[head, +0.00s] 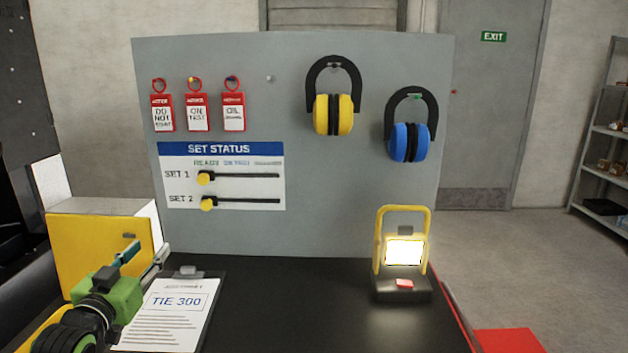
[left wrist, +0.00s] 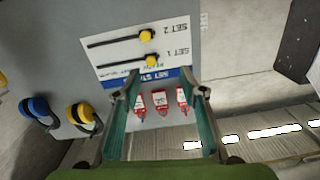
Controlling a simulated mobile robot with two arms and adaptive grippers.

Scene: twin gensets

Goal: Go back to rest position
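My left gripper (head: 148,252) is at the lower left of the head view, over the left end of the bench near the clipboard and a yellow-fronted box. In the left wrist view its two teal fingers (left wrist: 163,93) are spread apart with nothing between them. Past the fingers that view shows the status board (left wrist: 140,55) and the red tags (left wrist: 160,98), upside down. My right gripper is in neither view.
The grey panel (head: 350,210) holds red tags (head: 197,112), yellow earmuffs (head: 333,113), blue earmuffs (head: 409,142) and the SET STATUS board (head: 222,180).

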